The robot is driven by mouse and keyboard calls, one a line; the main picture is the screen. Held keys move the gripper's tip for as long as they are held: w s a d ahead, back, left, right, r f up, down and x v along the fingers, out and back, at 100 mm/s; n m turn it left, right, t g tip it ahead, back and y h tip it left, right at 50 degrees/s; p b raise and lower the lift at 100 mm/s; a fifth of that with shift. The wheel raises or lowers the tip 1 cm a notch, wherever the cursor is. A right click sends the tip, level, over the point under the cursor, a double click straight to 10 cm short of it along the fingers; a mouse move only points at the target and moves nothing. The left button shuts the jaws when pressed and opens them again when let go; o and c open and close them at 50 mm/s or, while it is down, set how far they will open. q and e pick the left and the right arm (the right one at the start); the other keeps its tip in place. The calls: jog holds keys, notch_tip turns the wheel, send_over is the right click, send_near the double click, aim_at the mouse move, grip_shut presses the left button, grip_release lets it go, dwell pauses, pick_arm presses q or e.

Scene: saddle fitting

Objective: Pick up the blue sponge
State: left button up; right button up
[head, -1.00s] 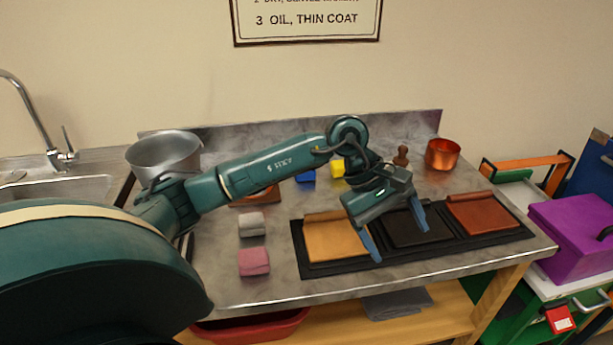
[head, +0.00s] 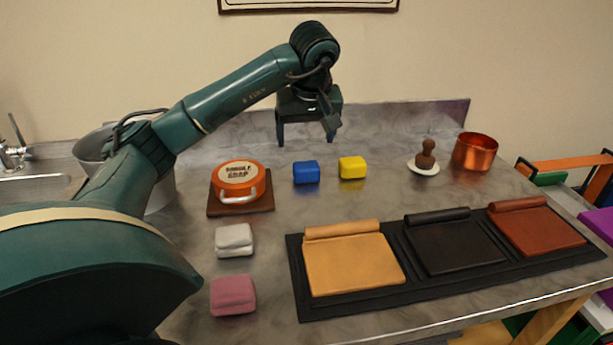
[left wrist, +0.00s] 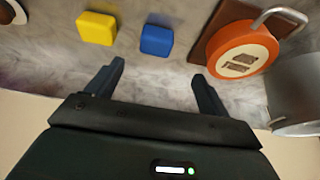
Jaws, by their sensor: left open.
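The blue sponge (head: 306,172) is a small rounded block on the grey worktop, between the orange soap tin and the yellow sponge. It also shows in the left wrist view (left wrist: 157,40), beyond the fingertips and roughly between their lines. My left gripper (head: 307,143) is open and empty, pointing down above the back of the worktop, behind the blue sponge and apart from it. Its two fingers also show in the left wrist view (left wrist: 158,70). My right gripper is not in view.
Close by are a yellow sponge (head: 352,167) and an orange saddle soap tin (head: 238,179) on a brown board. White (head: 234,240) and pink (head: 233,295) sponges lie nearer. A black mat (head: 350,304) holds leather panels. A copper pot (head: 474,152) stands at right.

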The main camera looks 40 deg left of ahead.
aim_at(307, 167)
pick_arm(q)
jog(key=x, duration=0.5)
jog(key=shift+f, duration=0.35)
jog(key=x, duration=0.3)
jog(key=b+x, duration=0.1)
jog(key=x, duration=0.1)
jog(key=shift+w+d+f, duration=0.25)
jog(key=shift+w+f, duration=0.05)
jog(key=shift+f, duration=0.05)
jog(key=c, duration=1.1)
